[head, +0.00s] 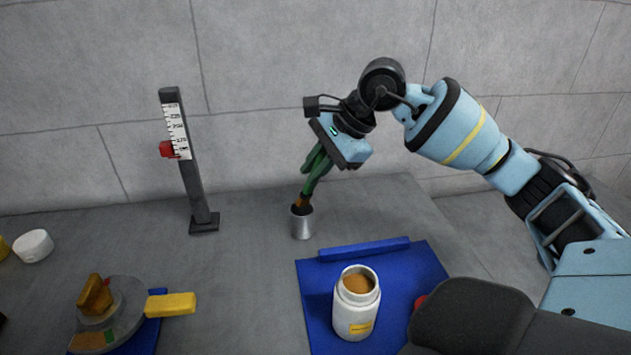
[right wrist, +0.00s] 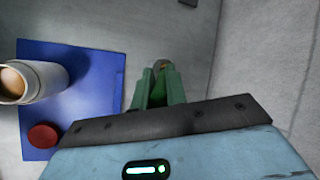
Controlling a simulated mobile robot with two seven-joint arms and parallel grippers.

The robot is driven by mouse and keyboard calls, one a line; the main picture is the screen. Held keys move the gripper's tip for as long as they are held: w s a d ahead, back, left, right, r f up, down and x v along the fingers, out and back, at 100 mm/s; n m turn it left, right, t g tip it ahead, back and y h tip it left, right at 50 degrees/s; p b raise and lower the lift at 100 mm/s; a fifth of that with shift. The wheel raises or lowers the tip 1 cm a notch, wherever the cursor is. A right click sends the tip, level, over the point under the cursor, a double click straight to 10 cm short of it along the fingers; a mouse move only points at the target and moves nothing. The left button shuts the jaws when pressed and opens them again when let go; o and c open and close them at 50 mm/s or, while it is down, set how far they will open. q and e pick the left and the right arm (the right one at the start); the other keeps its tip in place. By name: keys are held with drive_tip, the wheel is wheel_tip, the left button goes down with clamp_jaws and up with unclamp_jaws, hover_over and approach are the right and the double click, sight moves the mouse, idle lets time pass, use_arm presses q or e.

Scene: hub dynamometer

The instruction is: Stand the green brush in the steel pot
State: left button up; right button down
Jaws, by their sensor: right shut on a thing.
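The steel pot (head: 302,226) is a small grey cup standing upright on the grey surface, left of the blue mat in the head view. My right gripper (head: 315,168) is shut on the green brush, above the pot. The brush's brown and dark lower end (head: 302,202) points down and reaches the pot's mouth; how deep it sits inside is hidden. The brush is slightly tilted. In the right wrist view the green brush (right wrist: 158,90) lies between the green fingers, and the pot cannot be made out. My left gripper is not in view.
A white jar (head: 357,312) with orange-brown contents stands on the blue mat (head: 315,272), beside a red round thing (right wrist: 42,135). A post with a scale (head: 190,170) stands left of the pot. A round plate (head: 125,318) and yellow block (head: 171,304) are at front left.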

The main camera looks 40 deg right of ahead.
drive_tip(key=shift+w+d+f, duration=0.1)
drive_tip(key=shift+d+f, duration=0.05)
drive_tip(key=shift+f, duration=1.7)
drive_tip(key=shift+f, duration=0.25)
drive_tip(key=c, duration=1.4)
unclamp_jaws()
drive_tip(key=shift+r, duration=0.1)
drive_tip(key=shift+d+r, duration=0.1)
drive_tip(key=shift+r, duration=0.45)
drive_tip(key=v, duration=1.1)
drive_tip(key=shift+s, duration=0.25)
